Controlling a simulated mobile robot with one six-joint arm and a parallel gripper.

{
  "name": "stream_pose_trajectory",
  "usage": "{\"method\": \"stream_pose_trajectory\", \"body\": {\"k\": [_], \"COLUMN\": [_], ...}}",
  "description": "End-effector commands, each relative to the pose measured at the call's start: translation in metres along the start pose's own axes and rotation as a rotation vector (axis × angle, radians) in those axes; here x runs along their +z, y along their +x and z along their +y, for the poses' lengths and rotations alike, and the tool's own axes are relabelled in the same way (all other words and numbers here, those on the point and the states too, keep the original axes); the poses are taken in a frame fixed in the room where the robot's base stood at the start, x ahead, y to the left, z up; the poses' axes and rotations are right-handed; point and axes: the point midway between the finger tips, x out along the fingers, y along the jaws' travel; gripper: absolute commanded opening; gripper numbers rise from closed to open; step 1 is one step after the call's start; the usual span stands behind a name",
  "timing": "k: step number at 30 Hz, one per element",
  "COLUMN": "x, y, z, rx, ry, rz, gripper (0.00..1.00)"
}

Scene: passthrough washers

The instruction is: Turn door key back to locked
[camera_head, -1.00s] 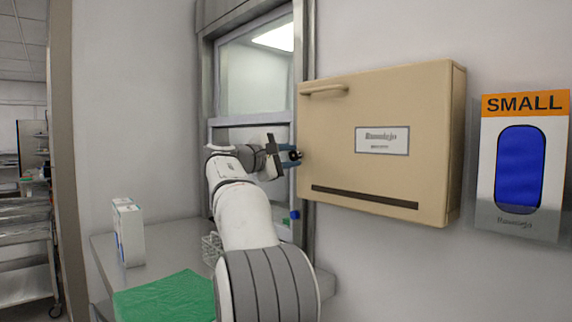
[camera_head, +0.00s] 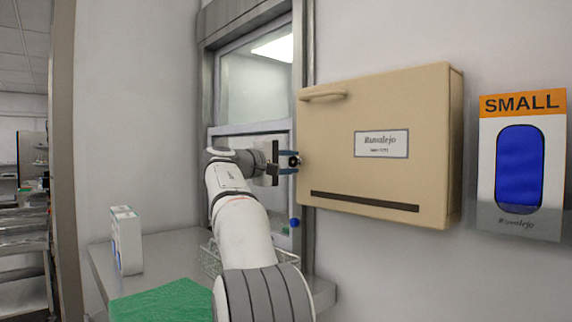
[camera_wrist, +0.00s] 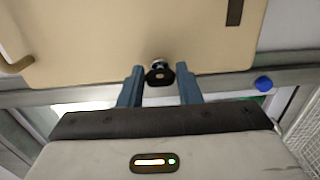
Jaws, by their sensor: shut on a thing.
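In the head view my gripper (camera_head: 289,162) is at the cabinet's left edge, beside the window frame. The key (camera_head: 294,160) shows there only as a small dark spot between the fingers. The beige cabinet (camera_head: 335,120) is flat against the wall.
A pass-through window (camera_head: 255,85) with a metal frame is behind my arm. A blue knob (camera_head: 294,222) is below the gripper. A counter (camera_head: 180,255) holds a white box (camera_head: 127,240), a green cloth (camera_head: 165,300) and a wire basket (camera_head: 209,258). A SMALL glove dispenser (camera_head: 521,230) hangs at right.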

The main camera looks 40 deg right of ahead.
Motion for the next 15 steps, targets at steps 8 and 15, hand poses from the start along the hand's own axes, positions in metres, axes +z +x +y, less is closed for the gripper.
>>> {"method": "stream_pose_trajectory", "body": {"k": [8, 15], "x": [0.0002, -0.0002], "y": [0.0005, -0.0001], "z": [-0.0019, -0.0010], "rx": [-0.003, -0.002], "ry": [-0.001, -0.001], "rz": [-0.003, -0.001], "gripper": [0.36, 0.53]}}
